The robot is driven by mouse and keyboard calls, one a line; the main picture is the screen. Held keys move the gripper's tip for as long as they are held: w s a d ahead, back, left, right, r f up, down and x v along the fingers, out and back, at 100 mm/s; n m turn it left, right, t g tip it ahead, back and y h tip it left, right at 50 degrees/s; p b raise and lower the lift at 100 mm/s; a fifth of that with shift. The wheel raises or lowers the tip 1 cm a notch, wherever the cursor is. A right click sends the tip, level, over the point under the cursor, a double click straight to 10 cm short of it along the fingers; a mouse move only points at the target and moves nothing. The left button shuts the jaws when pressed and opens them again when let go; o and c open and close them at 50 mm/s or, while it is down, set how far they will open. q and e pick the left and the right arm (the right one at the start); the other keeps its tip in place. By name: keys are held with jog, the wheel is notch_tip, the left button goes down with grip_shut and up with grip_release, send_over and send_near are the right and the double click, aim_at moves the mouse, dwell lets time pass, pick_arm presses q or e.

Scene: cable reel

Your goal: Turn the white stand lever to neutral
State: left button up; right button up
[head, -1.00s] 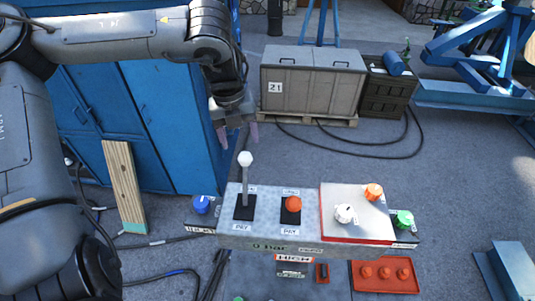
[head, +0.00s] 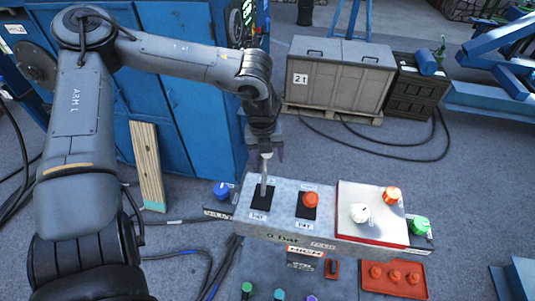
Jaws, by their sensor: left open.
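The white-knobbed lever (head: 264,177) stands up from a black slotted plate at the left of the grey control box (head: 283,236). Its knob is at the fingertips of my left gripper (head: 265,156). The gripper is open, pointing down over the lever's top, with fingers on both sides of it as seen here. Whether the fingers touch the knob I cannot tell. The orange-knobbed lever (head: 310,200) is on a second black plate to its right. My right gripper is out of view.
A red-edged panel at the right of the box carries a white knob (head: 360,212) and an orange knob (head: 391,194). A blue button (head: 221,190) and a green button (head: 419,225) flank the box. A wooden plank (head: 147,165) leans on the blue cabinet.

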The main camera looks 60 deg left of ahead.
aim_at(265, 178)
pick_arm(q)
grip_shut()
jog(key=s+d, duration=0.1)
jog(key=s+d+r+b, duration=0.1)
jog(key=d, duration=0.1)
jog(key=shift+s, duration=0.25)
jog(key=shift+s+d+r+b, duration=0.15)
jog(key=shift+s+d+b, duration=0.1)
jog(key=shift+d+b, duration=0.1)
jog(key=shift+s+d, duration=0.2)
grip_release()
jog(key=shift+r, duration=0.15)
